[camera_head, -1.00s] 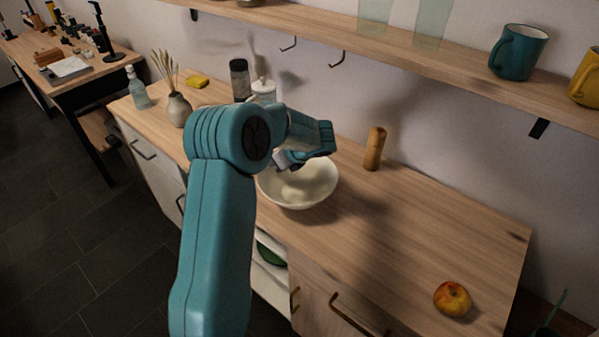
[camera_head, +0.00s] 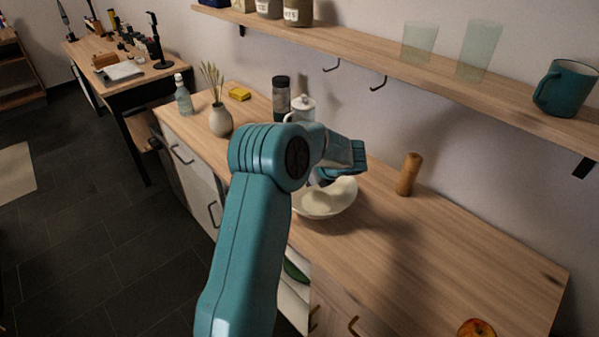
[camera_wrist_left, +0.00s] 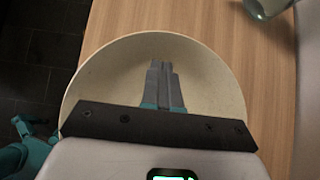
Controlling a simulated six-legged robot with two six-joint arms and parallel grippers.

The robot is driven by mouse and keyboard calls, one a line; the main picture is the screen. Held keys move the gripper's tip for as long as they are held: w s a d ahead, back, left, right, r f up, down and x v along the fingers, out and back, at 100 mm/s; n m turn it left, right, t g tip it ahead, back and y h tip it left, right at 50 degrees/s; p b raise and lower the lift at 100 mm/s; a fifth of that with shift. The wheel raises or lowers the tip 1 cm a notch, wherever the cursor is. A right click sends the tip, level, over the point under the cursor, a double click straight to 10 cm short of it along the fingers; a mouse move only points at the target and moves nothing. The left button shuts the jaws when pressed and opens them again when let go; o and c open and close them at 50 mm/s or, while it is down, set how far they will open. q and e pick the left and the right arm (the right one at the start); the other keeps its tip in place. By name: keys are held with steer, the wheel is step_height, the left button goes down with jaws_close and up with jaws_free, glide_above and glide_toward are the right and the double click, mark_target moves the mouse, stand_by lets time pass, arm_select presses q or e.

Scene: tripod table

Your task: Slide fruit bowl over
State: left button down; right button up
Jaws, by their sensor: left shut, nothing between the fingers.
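A cream-coloured bowl (camera_head: 335,205) stands on the wooden counter (camera_head: 400,250), partly hidden by my left arm in the head view. It also shows in the left wrist view (camera_wrist_left: 105,80), where no fruit is visible in the part I can see. My left gripper (camera_wrist_left: 163,65) is shut and empty, with its fingertips over or inside the bowl. I cannot tell whether they touch it. In the head view the fingers are mostly hidden behind my wrist. An apple (camera_head: 477,329) lies on the counter near the bottom edge. My right gripper is out of view.
A wooden mill (camera_head: 409,174) stands right of the bowl. A white lidded jar (camera_head: 301,109), a dark-lidded jar (camera_head: 281,97) and a vase (camera_head: 220,119) stand behind and left. A shelf (camera_head: 400,62) runs above. Counter between bowl and apple is clear.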

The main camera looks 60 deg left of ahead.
arm_select(q)
steer(key=v, duration=1)
steer(key=shift+d+b, duration=0.3)
steer(key=shift+b, duration=0.05)
steer(key=shift+w, duration=0.1)
steer(key=shift+d+r, duration=0.1)
